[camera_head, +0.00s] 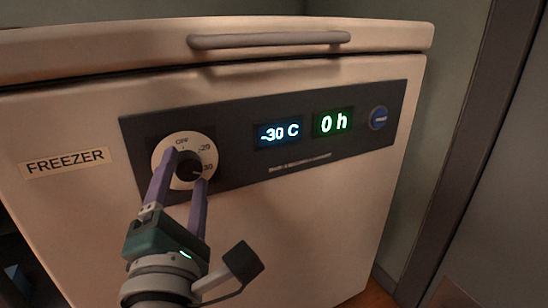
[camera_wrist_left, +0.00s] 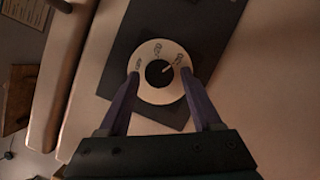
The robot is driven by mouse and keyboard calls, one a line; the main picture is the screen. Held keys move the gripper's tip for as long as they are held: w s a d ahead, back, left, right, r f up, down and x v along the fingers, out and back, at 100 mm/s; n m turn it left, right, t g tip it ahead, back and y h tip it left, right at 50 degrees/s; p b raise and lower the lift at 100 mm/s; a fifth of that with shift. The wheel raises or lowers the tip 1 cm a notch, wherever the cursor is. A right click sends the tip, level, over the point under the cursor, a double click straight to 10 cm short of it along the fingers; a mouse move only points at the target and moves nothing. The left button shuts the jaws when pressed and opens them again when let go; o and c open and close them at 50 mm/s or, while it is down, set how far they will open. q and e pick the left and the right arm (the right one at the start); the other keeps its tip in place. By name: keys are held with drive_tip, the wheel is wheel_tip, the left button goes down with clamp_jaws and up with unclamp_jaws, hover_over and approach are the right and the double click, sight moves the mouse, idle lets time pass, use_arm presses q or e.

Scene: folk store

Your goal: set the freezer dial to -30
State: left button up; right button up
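The freezer dial (camera_head: 160,150) is a pale round plate marked OFF and with numbers, with a black knob (camera_head: 187,170) at its centre. In the left wrist view the knob (camera_wrist_left: 158,74) has a light pointer mark turned to the upper right, towards the last label. The blue display (camera_head: 279,134) reads -30 C. My left gripper (camera_head: 187,167) is open, its purple fingers on either side of the knob. In the wrist view (camera_wrist_left: 160,73) there are gaps between fingers and knob. My right gripper is in neither view.
The dial sits on a dark panel (camera_head: 230,165) on the white freezer's front (camera_head: 300,220). The lid handle (camera_head: 270,40) juts out above. A FREEZER label (camera_head: 65,162) is at left.

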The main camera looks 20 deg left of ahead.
use_arm(q)
drive_tip(key=shift+o, duration=0.5)
drive_tip(key=shift+s+d, duration=0.2)
drive_tip(key=shift+s, duration=0.15)
drive_tip(key=v, duration=0.9)
drive_tip(key=shift+p, duration=0.4)
